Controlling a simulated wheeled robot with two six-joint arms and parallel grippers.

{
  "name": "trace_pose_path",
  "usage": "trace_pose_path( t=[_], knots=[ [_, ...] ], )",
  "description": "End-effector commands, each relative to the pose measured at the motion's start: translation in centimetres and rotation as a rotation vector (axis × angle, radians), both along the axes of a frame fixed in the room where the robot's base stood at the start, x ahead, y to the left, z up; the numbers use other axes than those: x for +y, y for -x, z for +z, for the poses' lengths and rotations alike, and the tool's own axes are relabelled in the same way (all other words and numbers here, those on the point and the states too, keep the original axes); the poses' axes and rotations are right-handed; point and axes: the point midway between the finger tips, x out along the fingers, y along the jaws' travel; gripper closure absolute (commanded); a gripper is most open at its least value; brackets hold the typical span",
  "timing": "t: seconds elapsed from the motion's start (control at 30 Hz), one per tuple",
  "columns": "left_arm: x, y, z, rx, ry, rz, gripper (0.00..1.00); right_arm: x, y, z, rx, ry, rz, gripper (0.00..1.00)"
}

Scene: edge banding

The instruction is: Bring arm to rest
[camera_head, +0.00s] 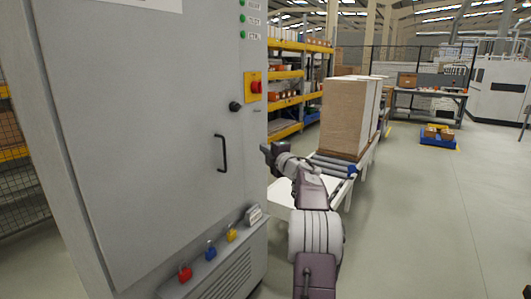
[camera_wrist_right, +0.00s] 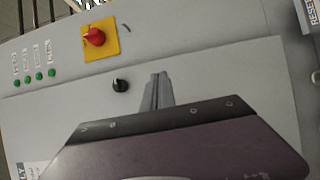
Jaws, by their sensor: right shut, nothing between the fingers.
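My right arm (camera_head: 315,232) reaches up and forward from the bottom of the head view, right of a grey cabinet. Its gripper (camera_head: 267,149) is near the cabinet's right front edge, below a black knob (camera_head: 236,106). In the right wrist view the right gripper (camera_wrist_right: 159,77) is shut and empty, with its narrow fingers together in front of the cabinet face. The knob (camera_wrist_right: 120,86) is left of the fingers there; I cannot tell the gap to the cabinet. My left gripper is not in view.
Stacked panels (camera_head: 343,115) stand on a roller conveyor (camera_head: 333,166) behind my arm.

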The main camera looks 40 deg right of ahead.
Motion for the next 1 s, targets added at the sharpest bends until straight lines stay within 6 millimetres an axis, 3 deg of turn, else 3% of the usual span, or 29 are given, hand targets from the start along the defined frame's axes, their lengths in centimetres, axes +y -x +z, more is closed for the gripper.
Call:
trace_pose_path(
  t=[0.33, 0.43, 0.47, 0.57, 0.67, 0.8, 0.9, 1.0],
  knots=[
    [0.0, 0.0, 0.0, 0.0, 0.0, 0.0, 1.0, 0.1, 0.0, 0.0, 0.001, -0.005, 0.0, 1.0],
    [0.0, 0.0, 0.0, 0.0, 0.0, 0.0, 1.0, 2.0, -1.1, -1.1, -0.004, -0.112, -0.017, 1.0],
    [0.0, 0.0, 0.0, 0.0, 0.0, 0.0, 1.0, 3.2, -1.6, -1.9, -0.001, -0.18, -0.03, 1.0],
    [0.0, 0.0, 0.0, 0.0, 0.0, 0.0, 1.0, 9.4, -2.6, -7.1, 0.054, -0.502, -0.113, 1.0],
    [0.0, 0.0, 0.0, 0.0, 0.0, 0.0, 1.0, 15.8, -0.7, -13.7, 0.171, -0.785, -0.227, 1.0],
    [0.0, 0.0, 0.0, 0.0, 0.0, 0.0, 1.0, 24.2, 5.0, -22.0, 0.374, -1.063, -0.398, 1.0],
    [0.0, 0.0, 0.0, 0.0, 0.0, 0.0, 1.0, 29.4, 10.4, -26.6, 0.522, -1.194, -0.523, 1.0],
    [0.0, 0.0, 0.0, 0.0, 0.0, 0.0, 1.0, 33.3, 15.8, -29.9, 0.649, -1.279, -0.638, 1.0]
  ],
)
